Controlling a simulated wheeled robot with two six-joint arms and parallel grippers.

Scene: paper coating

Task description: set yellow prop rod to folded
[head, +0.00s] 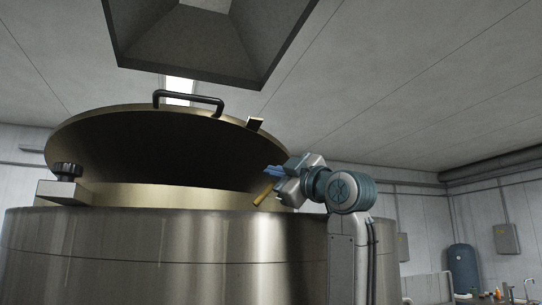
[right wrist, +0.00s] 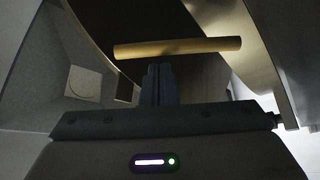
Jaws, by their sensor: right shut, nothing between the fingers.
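The yellow prop rod (head: 263,194) shows as a short tilted piece at the right part of the vat's rim, just below my right gripper (head: 272,171). In the right wrist view the rod (right wrist: 190,47) lies crosswise just beyond the fingertips. My right gripper (right wrist: 158,70) is shut with nothing between its fingers; I cannot tell whether it touches the rod. The vat's round lid (head: 150,150) stands raised and tilted open, with a black handle (head: 188,100) at its top. My left gripper is not in view.
The large steel vat (head: 140,245) fills the lower left. A dark clamp knob (head: 68,170) sits at its left rim. A grey hood (head: 205,45) hangs above the lid. A blue tank (head: 462,268) and a wall box (head: 506,239) are far right.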

